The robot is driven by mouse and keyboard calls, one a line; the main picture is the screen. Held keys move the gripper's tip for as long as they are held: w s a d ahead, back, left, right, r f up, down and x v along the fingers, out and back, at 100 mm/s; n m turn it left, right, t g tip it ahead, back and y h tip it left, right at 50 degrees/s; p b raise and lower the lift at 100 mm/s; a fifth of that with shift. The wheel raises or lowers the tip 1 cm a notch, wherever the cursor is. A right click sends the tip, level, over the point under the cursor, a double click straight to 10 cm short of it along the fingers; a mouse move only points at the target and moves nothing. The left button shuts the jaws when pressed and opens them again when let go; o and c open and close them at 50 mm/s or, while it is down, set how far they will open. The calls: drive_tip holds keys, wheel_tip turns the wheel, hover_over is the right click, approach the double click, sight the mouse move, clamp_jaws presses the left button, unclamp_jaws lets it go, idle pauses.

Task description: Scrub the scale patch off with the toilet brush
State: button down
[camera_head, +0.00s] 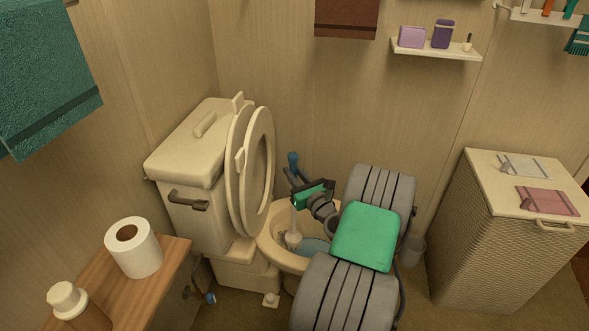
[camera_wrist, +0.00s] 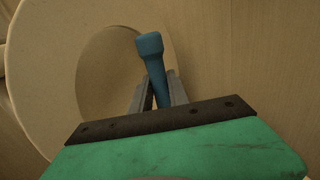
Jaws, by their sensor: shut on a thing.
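The toilet brush has a blue handle (camera_head: 293,160) and a white head (camera_head: 293,239). My gripper (camera_head: 290,177) is shut on the handle, which also shows between the fingers in the wrist view (camera_wrist: 155,70). The brush stands about upright with its head down inside the toilet bowl (camera_head: 268,247). The bowl has blue water (camera_head: 315,245), and the lid and seat (camera_head: 262,165) are raised. A small dark mark shows by the brush head, but I cannot tell whether it is the scale patch. My arm hides the right part of the bowl.
A wooden cabinet (camera_head: 180,253) with a toilet paper roll (camera_head: 134,247) stands at the left front. A wicker hamper (camera_head: 500,235) stands at the right. A small bin (camera_head: 413,250) is on the floor behind my arm. A shelf (camera_head: 436,48) hangs on the back wall.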

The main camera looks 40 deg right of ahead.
drive_tip(key=shift+d, duration=0.1)
drive_tip(key=shift+w+d, duration=0.7)
drive_tip(key=shift+d, duration=0.05)
drive_tip(key=shift+w+d, duration=0.65)
drive_tip(key=shift+d, duration=0.15)
drive_tip(key=shift+s+a+f+p, duration=0.1)
drive_tip(key=shift+s+a+p, duration=0.4)
drive_tip(key=shift+a, duration=0.3)
